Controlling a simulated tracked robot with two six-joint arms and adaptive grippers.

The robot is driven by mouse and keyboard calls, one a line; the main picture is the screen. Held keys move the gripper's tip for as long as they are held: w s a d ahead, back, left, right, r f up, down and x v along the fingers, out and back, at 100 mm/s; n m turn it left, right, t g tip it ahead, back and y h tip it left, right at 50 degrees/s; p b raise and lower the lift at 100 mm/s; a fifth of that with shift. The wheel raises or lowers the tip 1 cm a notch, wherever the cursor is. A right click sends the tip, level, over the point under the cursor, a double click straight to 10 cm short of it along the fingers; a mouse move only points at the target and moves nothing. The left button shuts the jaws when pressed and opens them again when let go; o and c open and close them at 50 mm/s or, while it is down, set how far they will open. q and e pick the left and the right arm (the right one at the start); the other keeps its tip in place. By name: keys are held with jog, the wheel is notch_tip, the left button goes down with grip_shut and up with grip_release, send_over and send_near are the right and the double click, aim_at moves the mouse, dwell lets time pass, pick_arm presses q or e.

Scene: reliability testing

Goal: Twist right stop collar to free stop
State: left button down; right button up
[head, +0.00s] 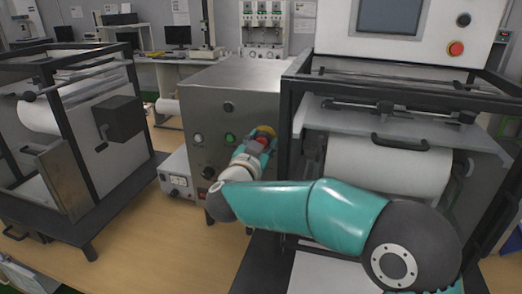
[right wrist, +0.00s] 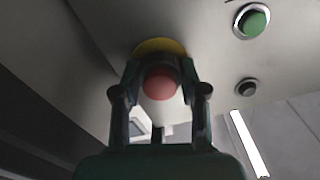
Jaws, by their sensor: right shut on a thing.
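The red stop button (right wrist: 160,83) with its yellow collar (right wrist: 159,47) is on the front of the grey metal control box (head: 195,105). The yellow collar also shows in the head view (head: 265,131), partly hidden behind my right gripper (head: 262,142). In the right wrist view, the fingers of my right gripper (right wrist: 160,80) are on both sides of the red button and shut on it. My left gripper is not in view.
A green button (right wrist: 254,21) and a small dark knob (right wrist: 246,87) are beside the stop on the same panel. A black-framed machine with a white roll (head: 385,165) stands close on the right. Another framed machine (head: 70,130) stands on the left. A small grey unit with sockets (head: 180,180) is on the wooden table.

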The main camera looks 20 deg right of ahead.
jog(key=shift+r+m+b, duration=0.1)
jog(key=shift+m+b, duration=0.65)
jog(key=shift+m, duration=0.45)
